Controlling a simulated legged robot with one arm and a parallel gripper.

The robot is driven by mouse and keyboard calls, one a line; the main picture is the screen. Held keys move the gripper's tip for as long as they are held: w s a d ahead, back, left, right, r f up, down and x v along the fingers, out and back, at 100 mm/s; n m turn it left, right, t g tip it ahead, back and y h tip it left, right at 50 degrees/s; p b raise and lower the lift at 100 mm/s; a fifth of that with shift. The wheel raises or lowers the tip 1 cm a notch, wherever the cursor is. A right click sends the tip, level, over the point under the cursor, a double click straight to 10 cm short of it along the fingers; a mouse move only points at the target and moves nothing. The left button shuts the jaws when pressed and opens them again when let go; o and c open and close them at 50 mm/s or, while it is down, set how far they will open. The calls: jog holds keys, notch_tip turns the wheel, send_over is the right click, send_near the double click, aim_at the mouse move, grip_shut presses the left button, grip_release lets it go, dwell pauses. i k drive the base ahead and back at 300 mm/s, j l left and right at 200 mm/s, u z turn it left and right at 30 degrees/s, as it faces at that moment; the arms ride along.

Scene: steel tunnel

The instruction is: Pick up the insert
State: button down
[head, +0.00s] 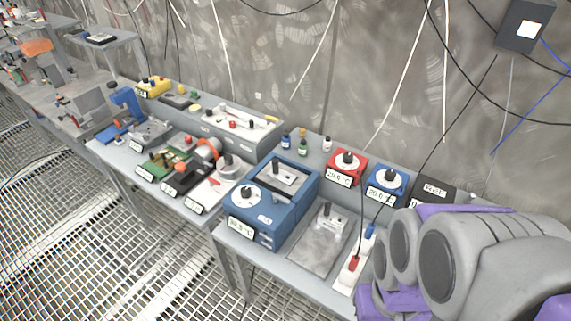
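A blue box-shaped device (272,214) stands on the near bench. A small light block with a black knob (281,173) sits in the recess in its top; it may be the insert. A similar pale block with dark spots on top (333,217) is on a grey metal plate (312,250) to the right of the device. I cannot tell for certain which of these is the insert. My grey and purple arm fills the lower right corner and hides the bench's right end. No gripper fingers can be made out.
Red (346,167) and blue (386,185) dial boxes stand behind the plate. A white strip with red and blue plugs (352,262) lies beside it. The left bench (196,221) is crowded with instruments. Cables hang along the wall. The grated floor (90,240) is clear at the left.

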aim_at(283, 177)
jog(key=j+u, duration=0.25)
jog(key=u, duration=0.15)
jog(key=i+j+u, duration=0.15)
jog(key=u, duration=0.3)
jog(key=i+j+u, duration=0.15)
jog(key=u, duration=0.25)
